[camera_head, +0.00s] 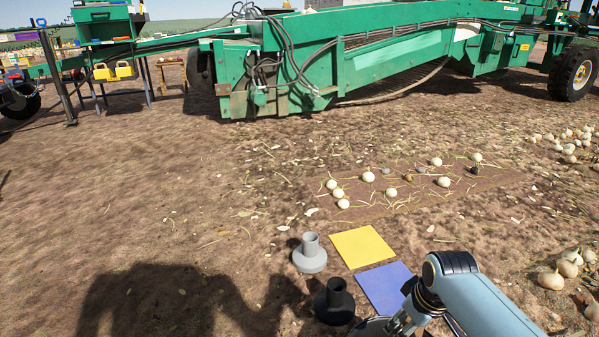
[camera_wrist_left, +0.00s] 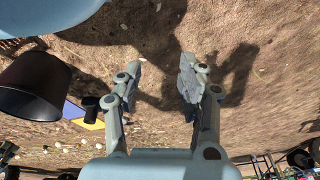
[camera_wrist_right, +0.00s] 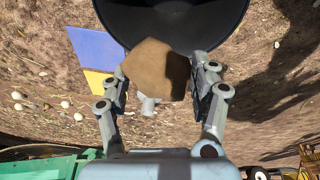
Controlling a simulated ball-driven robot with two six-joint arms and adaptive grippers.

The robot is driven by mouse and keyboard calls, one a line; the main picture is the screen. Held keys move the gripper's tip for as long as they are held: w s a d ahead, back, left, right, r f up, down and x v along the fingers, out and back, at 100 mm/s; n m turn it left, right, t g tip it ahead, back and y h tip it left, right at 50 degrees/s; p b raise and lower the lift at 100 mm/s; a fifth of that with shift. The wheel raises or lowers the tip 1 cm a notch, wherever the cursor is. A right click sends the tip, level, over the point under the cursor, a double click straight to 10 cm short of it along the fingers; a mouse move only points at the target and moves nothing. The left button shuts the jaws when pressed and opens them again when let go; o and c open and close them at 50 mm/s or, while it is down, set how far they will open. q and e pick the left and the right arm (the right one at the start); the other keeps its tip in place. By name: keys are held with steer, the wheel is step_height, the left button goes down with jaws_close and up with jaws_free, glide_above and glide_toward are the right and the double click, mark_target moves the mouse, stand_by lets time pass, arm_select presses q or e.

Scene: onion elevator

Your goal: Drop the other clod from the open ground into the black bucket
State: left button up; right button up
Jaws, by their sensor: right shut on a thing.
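A brown, angular clod (camera_wrist_right: 155,68) is between the fingers of my right gripper (camera_wrist_right: 161,82), which is shut on it. The black bucket (camera_wrist_right: 225,25) fills the top of the right wrist view, and the clod overlaps its near edge there. I cannot tell whether the clod is fully over the opening. The black bucket also shows at the left of the left wrist view (camera_wrist_left: 32,88). My left gripper (camera_wrist_left: 160,75) is open and empty above bare soil. In the head view my right arm reaches the bottom edge, where its fingertips and the bucket are out of sight.
A yellow square (camera_head: 361,247) and a blue square (camera_head: 385,286) lie beside a grey flanged piece (camera_head: 310,256) and a black one (camera_head: 335,303). Onions and dark lumps lie on a soil patch (camera_head: 440,198). A green machine (camera_head: 400,55) stands behind. The ground at left is clear.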

mark_target(413, 337)
arm_select(q)
step_height(413, 337, up, 9)
steer(key=w+d+b, duration=0.2)
steer(key=w+b, duration=0.1)
steer(key=b, duration=0.4)
arm_select(e)
steer(key=shift+n, duration=0.8)
steer(key=f, duration=0.1)
steer(key=d+f, duration=0.1)
steer(key=f, duration=0.1)
steer(key=d+f, duration=0.1)
steer(key=f, duration=0.1)
steer(key=shift+d+f, duration=0.15)
steer(key=shift+f, duration=0.05)
arm_select(q)
step_height(413, 337, down, 8)
steer(key=w+t+b, duration=0.2)
steer(key=t+b, duration=0.3)
steer(key=t, duration=0.2)
steer(key=shift+d+m+t+h+b, duration=0.3)
steer(key=shift+d+h, duration=0.05)
steer(key=shift+h, duration=0.05)
arm_select(e)
steer(key=shift+f, duration=2.85)
steer(key=o, duration=1.5)
steer(key=shift+c, duration=0.2)
steer(key=v, duration=1.2)
steer(key=shift+w+d, duration=0.15)
steer(key=shift+d, duration=0.1)
